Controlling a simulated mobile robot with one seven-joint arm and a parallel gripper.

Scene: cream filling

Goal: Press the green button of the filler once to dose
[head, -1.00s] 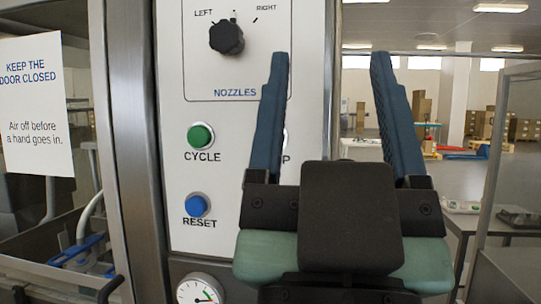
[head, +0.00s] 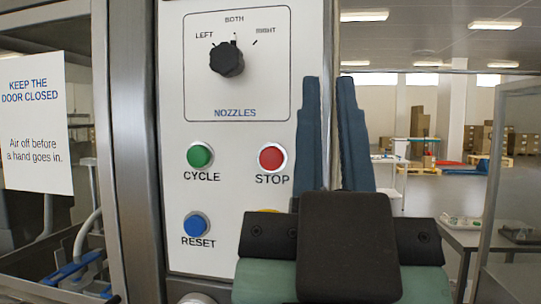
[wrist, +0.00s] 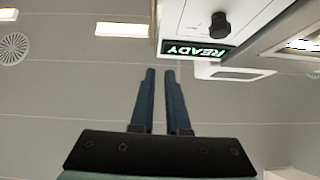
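The green CYCLE button (head: 200,156) is on the white filler panel (head: 175,120) in the head view, left of the red STOP button (head: 271,158). It is fully visible, and nothing touches it. My gripper (head: 329,80) is in front of the panel's right edge, to the right of both buttons, with its blue fingers pointing up. The fingers are close together with a narrow gap between the tips and nothing held. The wrist view also shows my gripper (wrist: 160,72) with this gap, and the green button is not in that view.
The black NOZZLES knob (head: 227,60) is above the buttons and the blue RESET button (head: 196,225) below. A yellow part is mostly hidden behind my gripper. A lit READY sign (wrist: 198,52) appears upside down in the wrist view. A metal post (head: 130,150) stands left of the panel.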

